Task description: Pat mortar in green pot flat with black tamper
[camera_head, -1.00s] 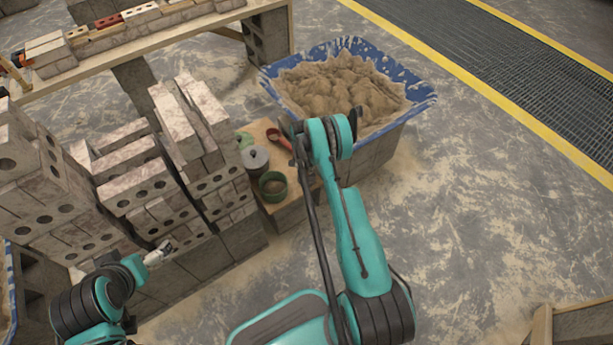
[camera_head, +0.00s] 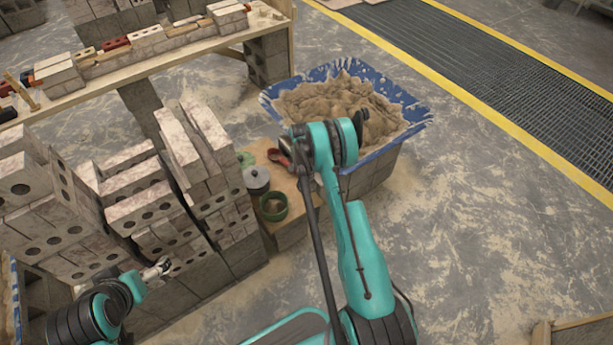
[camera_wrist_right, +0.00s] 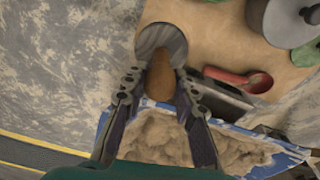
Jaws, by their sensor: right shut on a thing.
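The green pot (camera_head: 272,207) stands open at the near end of a small wooden board in the head view. A green sliver at the top edge of the right wrist view may be this pot. My right gripper (camera_wrist_right: 160,86) is shut on the brown handle of the tamper (camera_wrist_right: 162,40), whose round dark grey disc shows just beyond the fingertips, over the board's edge. My right arm hides this gripper and the tamper in the head view. My left gripper (camera_head: 160,269) is beside the brick stacks; whether it is open is unclear. The mortar inside the pot cannot be made out.
A grey lidded pot (camera_head: 257,181), a red scoop (camera_wrist_right: 240,79) and another green item (camera_head: 246,159) share the board (camera_wrist_right: 192,20). A blue tub (camera_head: 405,143) heaped with mortar adjoins it. Brick stacks (camera_head: 140,200) stand left; open floor (camera_head: 490,230) lies right.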

